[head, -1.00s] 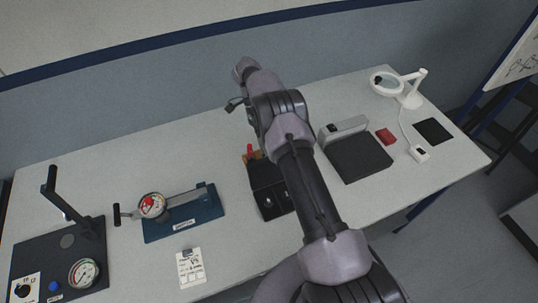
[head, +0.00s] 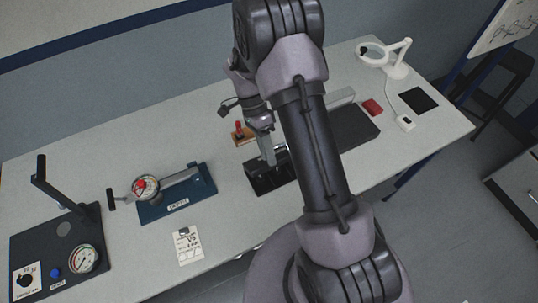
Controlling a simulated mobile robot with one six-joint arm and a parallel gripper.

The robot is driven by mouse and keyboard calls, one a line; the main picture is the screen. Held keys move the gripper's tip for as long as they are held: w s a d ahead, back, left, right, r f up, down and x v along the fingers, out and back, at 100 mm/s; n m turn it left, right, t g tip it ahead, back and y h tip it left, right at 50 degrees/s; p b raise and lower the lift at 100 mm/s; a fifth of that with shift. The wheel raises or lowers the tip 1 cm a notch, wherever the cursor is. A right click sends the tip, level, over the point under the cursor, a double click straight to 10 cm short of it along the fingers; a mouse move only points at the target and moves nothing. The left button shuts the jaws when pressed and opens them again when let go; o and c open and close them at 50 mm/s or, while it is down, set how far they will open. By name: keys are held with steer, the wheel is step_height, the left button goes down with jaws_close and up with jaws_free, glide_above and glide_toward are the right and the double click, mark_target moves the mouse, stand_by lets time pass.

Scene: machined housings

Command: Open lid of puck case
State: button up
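A small black case (head: 268,183), which I take to be the puck case, lies on the grey-white table near the middle. Its right part is hidden behind my arm, and I cannot tell whether its lid is up or down. My gripper (head: 268,158) points down at the case's back part. It overlaps the case in the picture; I cannot tell if it touches it. The fingers are small and seen from the side, so their opening does not show.
A brown block with a red peg (head: 240,131) stands just behind the case. A blue gauge fixture (head: 178,203) is to the left, with a white card (head: 187,246) in front. A black-topped device (head: 358,137), a red box (head: 372,107) and a magnifier lamp (head: 398,60) are to the right.

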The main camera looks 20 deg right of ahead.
steer(key=shift+s, duration=0.7)
steer(key=shift+r, duration=0.1)
